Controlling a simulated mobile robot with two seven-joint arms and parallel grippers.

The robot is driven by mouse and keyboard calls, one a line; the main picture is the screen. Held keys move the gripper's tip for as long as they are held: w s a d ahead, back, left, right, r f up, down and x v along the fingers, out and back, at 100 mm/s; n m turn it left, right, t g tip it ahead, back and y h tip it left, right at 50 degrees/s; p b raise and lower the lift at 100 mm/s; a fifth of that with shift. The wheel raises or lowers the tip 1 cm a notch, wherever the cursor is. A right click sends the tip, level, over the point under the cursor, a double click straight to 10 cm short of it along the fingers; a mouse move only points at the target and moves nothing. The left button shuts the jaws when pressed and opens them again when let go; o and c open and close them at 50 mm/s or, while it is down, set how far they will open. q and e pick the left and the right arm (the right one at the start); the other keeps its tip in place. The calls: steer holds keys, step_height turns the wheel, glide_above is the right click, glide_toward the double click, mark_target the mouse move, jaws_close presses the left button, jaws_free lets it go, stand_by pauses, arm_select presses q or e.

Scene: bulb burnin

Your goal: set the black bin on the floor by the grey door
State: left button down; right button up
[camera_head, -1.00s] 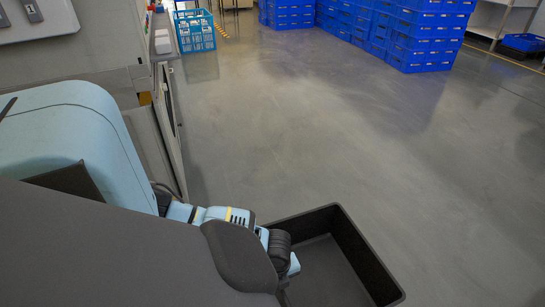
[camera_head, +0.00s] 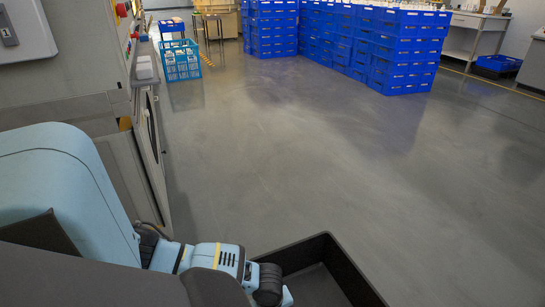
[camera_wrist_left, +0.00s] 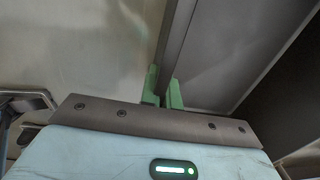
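The black bin (camera_head: 353,268) is an open, dark box at the bottom of the head view, cut off by the lower edge. My left arm comes in from the left and ends at the bin's left side; its fingertips are hidden there. In the left wrist view my left gripper's green fingers (camera_wrist_left: 163,92) stand close together on both sides of a thin dark wall edge (camera_wrist_left: 180,40), which appears to be the bin's. A grey machine front with a door-like panel (camera_head: 149,150) stands at the left; I cannot tell whether it is the grey door. My right gripper is not in view.
Open grey floor (camera_head: 300,165) spreads ahead and to the right. A light-blue crate (camera_head: 181,64) stands on the floor beyond the machine. Stacked blue crates (camera_head: 400,55) stand at the back. A table (camera_head: 470,38) is at the far right.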

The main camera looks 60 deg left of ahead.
arm_select(q)
steer(key=shift+w, duration=0.15)
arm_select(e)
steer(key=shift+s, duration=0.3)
arm_select(q)
steer(key=c, duration=2.1)
jaws_free()
steer(key=shift+f, duration=0.15)
steer(key=o, duration=0.5)
steer(key=shift+s, duration=0.2)
steer(key=shift+c, duration=0.2)
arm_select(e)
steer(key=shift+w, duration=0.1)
